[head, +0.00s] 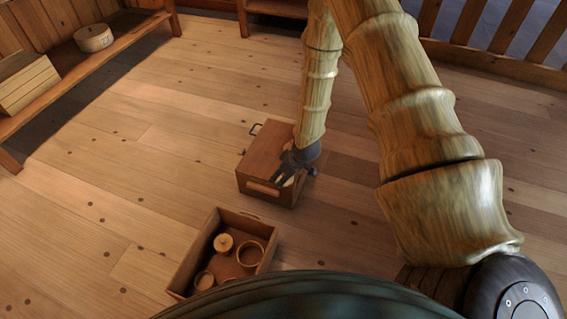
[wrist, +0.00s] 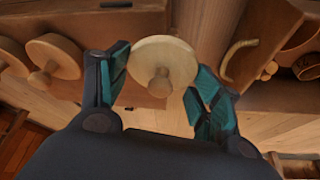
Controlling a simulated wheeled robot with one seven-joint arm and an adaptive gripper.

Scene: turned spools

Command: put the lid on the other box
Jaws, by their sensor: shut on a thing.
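My gripper (wrist: 160,78) is shut on a pale round wooden lid with a knob (wrist: 162,72), its fingers at opposite edges. In the head view my gripper (head: 290,172) is over the front right of a brown wooden chest (head: 262,150), and only a pale bit of the lid shows. An open wooden tray (head: 192,252) stands on the floor in front. In it are a round piece with a knob (head: 223,243), an open round box (head: 250,244) and a smaller round one (head: 204,281). Which is the other box I cannot tell.
Knobbed pale discs (wrist: 54,60) show at the left of the wrist view. The tray's handle (wrist: 238,57) is at its right. A bench (head: 90,65) at the back left holds a round box (head: 93,38) and a crate (head: 28,84). The left floor is clear.

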